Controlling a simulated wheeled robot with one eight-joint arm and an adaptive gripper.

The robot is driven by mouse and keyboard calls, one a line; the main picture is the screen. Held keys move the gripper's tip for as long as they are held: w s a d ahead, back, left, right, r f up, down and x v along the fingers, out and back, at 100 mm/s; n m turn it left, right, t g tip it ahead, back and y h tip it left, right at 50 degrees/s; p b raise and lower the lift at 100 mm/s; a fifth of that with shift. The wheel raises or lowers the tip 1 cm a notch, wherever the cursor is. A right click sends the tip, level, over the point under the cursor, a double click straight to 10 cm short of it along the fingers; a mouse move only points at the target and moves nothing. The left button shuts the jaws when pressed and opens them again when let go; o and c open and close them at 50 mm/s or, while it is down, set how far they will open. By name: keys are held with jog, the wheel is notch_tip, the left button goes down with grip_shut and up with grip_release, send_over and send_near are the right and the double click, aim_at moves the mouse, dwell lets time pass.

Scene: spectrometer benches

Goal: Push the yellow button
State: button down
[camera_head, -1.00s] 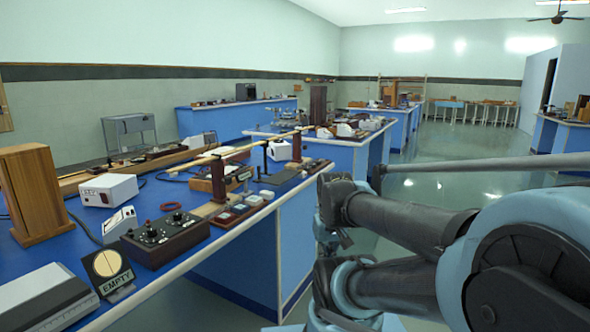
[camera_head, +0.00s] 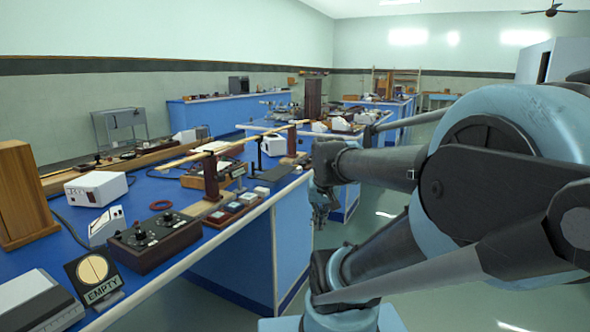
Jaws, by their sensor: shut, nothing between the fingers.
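No clearly yellow button can be made out. A row of small push-button boxes (camera_head: 234,206) with pale or greyish tops on dark red bases sits near the front edge of the blue bench (camera_head: 160,212); their exact colours are too small to tell. My gripper (camera_head: 322,218) hangs pointing down, off the bench's right side, to the right of the boxes and apart from them. It is shut and empty; its fingertips are small and dark in this view.
A black control box (camera_head: 152,243) with knobs stands left of the buttons. A sign reading EMPTY with a cream disc (camera_head: 93,270) stands at the front edge. Floor is open right of the bench.

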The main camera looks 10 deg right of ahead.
jog(key=w+r+m+t, duration=0.2)
jog(key=w+r, duration=0.3)
jog(key=w, duration=1.1)
jog(key=w+r+m+t, duration=0.2)
jog(key=w+r+m, duration=0.1)
jog(key=w, duration=1.3)
jog(key=w+r+m+t, duration=0.1)
jog(key=w+r, duration=0.5)
jog(key=w, duration=1)
jog(key=shift+w+d+r+m+t, duration=0.35)
jog(key=shift+d+m+t, duration=0.05)
jog(key=shift+m, duration=0.5)
jog(key=shift+f, duration=4.4)
jog(key=shift+s+f, duration=0.1)
jog(key=shift+f, duration=0.1)
jog(key=shift+f, duration=0.15)
